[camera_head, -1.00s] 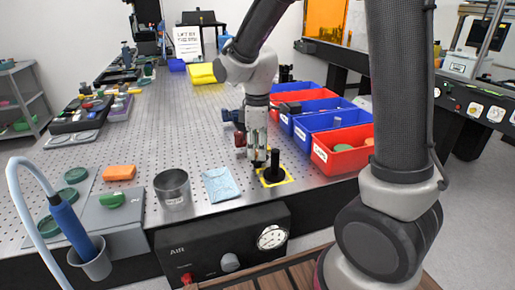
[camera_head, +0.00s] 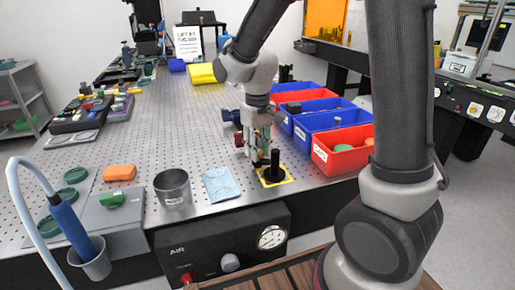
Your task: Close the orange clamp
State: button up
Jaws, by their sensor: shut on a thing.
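My gripper (camera_head: 262,155) is low over the front of the perforated metal table (camera_head: 180,120), just behind and left of a black upright post (camera_head: 275,164) on a yellow-edged square (camera_head: 285,181).
Red and blue bins (camera_head: 340,150) stand close on the right. The table's middle is clear.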

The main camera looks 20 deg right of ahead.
jog(key=m, duration=0.3)
jog(key=shift+m, duration=2.1)
jog(key=o, duration=1.1)
jog(key=shift+c, duration=0.2)
notch_tip(320, 180, up, 12)
